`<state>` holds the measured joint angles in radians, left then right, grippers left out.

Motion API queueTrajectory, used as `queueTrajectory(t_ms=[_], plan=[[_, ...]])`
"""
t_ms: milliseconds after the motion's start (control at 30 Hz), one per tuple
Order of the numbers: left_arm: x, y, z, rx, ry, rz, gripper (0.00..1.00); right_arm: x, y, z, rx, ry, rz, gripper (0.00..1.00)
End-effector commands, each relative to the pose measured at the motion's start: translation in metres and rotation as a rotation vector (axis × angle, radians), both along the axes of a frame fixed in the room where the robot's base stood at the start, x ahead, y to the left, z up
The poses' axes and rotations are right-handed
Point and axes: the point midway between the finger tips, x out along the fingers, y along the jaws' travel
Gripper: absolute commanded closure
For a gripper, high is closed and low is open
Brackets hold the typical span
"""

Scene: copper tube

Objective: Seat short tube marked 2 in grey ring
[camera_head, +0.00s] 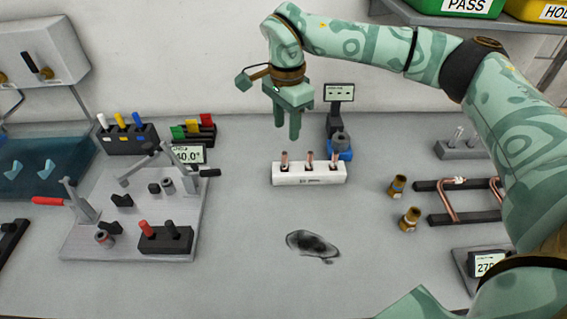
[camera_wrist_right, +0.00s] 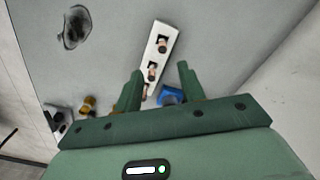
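A white block (camera_head: 300,180) stands mid-table with three short copper tubes upright in it: left (camera_head: 284,160), middle (camera_head: 309,160) and right (camera_head: 334,161). The mark 2 is not readable on any of them. A grey ring-like piece (camera_head: 340,139) sits on a blue base behind the block's right end; smaller grey round pieces (camera_head: 168,186) are on the fixture plate. I cannot tell which is the task's ring. My right gripper (camera_head: 288,128) is open and empty, pointing down above and behind the block. In the right wrist view the block (camera_wrist_right: 165,38) shows beyond the parted fingers (camera_wrist_right: 158,80).
A metal fixture plate (camera_head: 130,245) with clamps lies at left. Two brass fittings (camera_head: 397,187) and a black rack with bent copper tube (camera_head: 450,200) are at right. A dark stain (camera_head: 312,245) marks the otherwise clear front middle. A small display (camera_head: 339,92) stands behind the blue base.

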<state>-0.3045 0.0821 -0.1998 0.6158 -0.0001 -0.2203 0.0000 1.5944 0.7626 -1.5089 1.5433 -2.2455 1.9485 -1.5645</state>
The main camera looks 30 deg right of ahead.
Motion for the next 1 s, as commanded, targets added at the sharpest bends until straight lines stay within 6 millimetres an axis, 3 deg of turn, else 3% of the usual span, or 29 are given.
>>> queueTrajectory(t_ms=[33,200,433,633,767,1000], plan=[[-0.003,0.001,-0.006,0.001,0.005,0.0,0.64,0.0,0.0,-0.018,0.0,0.006,0.0,0.6],[-0.004,0.001,-0.012,0.002,0.009,0.0,0.64,0.0,0.0,-0.051,0.002,0.003,-0.001,0.6],[0.001,0.0,-0.016,-0.001,0.001,0.0,0.64,0.001,0.001,-0.071,0.003,0.002,-0.001,0.6],[-0.001,-0.002,-0.027,-0.003,0.007,0.001,0.64,0.004,0.003,-0.105,0.003,0.003,-0.001,0.6],[-0.001,-0.003,-0.028,-0.005,0.008,0.002,0.64,0.004,0.003,-0.116,0.002,0.001,-0.001,0.6],[-0.001,-0.004,-0.028,-0.005,0.008,0.002,0.64,0.004,0.003,-0.115,0.002,-0.001,-0.001,0.63]])
